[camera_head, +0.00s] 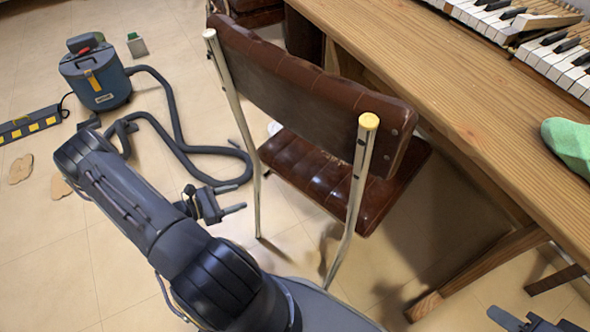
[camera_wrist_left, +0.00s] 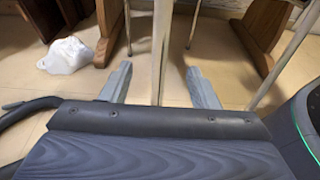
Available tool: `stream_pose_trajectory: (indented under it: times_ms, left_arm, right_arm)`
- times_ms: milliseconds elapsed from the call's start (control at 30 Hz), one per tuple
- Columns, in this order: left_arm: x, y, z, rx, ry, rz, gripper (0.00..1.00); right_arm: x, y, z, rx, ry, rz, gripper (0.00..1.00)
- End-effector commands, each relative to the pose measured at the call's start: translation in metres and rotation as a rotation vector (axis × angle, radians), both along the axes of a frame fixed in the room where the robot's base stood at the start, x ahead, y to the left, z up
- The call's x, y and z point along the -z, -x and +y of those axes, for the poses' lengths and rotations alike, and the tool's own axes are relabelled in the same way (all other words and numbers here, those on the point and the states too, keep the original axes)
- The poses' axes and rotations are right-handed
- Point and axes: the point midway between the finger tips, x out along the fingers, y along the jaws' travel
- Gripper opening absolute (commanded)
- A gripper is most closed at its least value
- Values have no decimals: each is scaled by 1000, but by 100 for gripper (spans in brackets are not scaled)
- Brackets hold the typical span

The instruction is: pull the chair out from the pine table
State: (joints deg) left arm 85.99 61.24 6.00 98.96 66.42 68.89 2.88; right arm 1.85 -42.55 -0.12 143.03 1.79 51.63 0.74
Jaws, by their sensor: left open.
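The chair (camera_head: 322,178) has a brown padded seat and back on pale metal legs. It stands at the pine table (camera_head: 420,60), its backrest facing away from the table edge. My left gripper (camera_head: 240,197) is open beside the chair's left rear leg (camera_head: 240,130). In the left wrist view, a pale upright leg (camera_wrist_left: 161,45) shows between the two open fingers (camera_wrist_left: 158,75); contact cannot be seen. A dark part at the lower right looks like my right gripper (camera_head: 535,322), cut by the frame edge.
A blue vacuum cleaner (camera_head: 95,78) and its hose (camera_head: 178,125) lie on the floor at left, near a power strip (camera_head: 30,124). Piano keys (camera_head: 500,18) and a green cloth-like item (camera_head: 570,145) are on the table. A white bag (camera_wrist_left: 65,55) lies on the floor.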

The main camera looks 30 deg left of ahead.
Motion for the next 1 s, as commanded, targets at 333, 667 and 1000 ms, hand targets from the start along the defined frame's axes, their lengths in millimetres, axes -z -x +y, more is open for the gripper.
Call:
stream_pose_trajectory:
  times_ms: [333,667,1000]
  left_arm:
    - [1,5,3,-2,-1,1,55]
    - [1,35,19,-2,-1,1,55]
    - [1,65,34,-2,-1,1,55]
  right_arm:
    - [1,0,0,0,0,0,36]
    - [5,0,0,0,0,0,36]
    - [11,0,0,0,0,0,36]
